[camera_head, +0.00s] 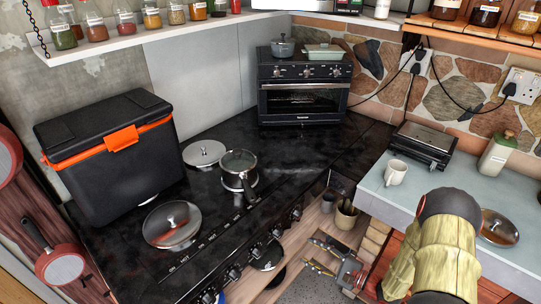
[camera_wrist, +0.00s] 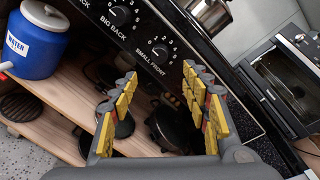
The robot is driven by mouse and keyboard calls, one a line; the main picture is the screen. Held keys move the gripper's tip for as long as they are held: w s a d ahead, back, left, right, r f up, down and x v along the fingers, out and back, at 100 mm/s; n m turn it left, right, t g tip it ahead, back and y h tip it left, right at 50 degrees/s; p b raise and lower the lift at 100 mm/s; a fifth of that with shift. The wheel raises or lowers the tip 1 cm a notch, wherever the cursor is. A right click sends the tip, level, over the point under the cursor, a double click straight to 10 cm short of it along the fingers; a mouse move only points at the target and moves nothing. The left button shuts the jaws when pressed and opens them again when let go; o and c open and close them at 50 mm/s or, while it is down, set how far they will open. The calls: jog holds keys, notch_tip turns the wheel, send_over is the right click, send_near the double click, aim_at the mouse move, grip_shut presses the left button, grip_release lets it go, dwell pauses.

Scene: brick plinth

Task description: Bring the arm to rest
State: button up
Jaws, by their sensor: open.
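My gripper (camera_head: 315,253) is in front of the black stove (camera_head: 232,215), low beside the row of knobs and over the wooden shelf below. In the wrist view my gripper (camera_wrist: 160,76) is open, its yellow-padded fingers apart with nothing between them. The stove's knobs (camera_wrist: 161,51) and dark round pans (camera_wrist: 172,122) on the shelf lie beyond the fingers. My arm reaches in from the lower right of the head view, bent in front of the grey counter.
A saucepan (camera_head: 238,167), lids (camera_head: 172,225) and a black cooler box (camera_head: 112,150) stand on the stove top. A mug (camera_head: 395,172) and grill (camera_head: 424,143) are on the grey counter (camera_head: 378,194). A blue water container (camera_wrist: 36,42) sits on the lower shelf (camera_wrist: 62,103).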

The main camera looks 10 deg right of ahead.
jog(key=s+a+f+g+y, duration=0.2)
jog(key=s+a+g, duration=0.3)
jog(key=s+a, duration=0.15)
jog(key=s+r+n+g+h, duration=0.2)
jog(key=s+r+n+g, duration=0.5)
jog(key=s, duration=0.3)
jog(key=s+d+r+n+h, duration=0.2)
jog(key=r+n+h, duration=0.2)
jog(key=r+h, duration=0.15)
jog(key=s+d+r+n+h, duration=0.2)
jog(key=r+n+h, duration=0.15)
jog(key=r, duration=0.35)
jog(key=a+r+n+t, duration=0.2)
jog(key=r, duration=0.5)
jog(key=a+r+n+t+h, duration=0.1)
jog(key=a+r+n+t, duration=0.1)
jog(key=r, duration=0.5)
jog(key=shift+a+r+t+h, duration=0.15)
jog(key=shift+a+t+h, duration=0.15)
jog(key=shift+a, duration=0.4)
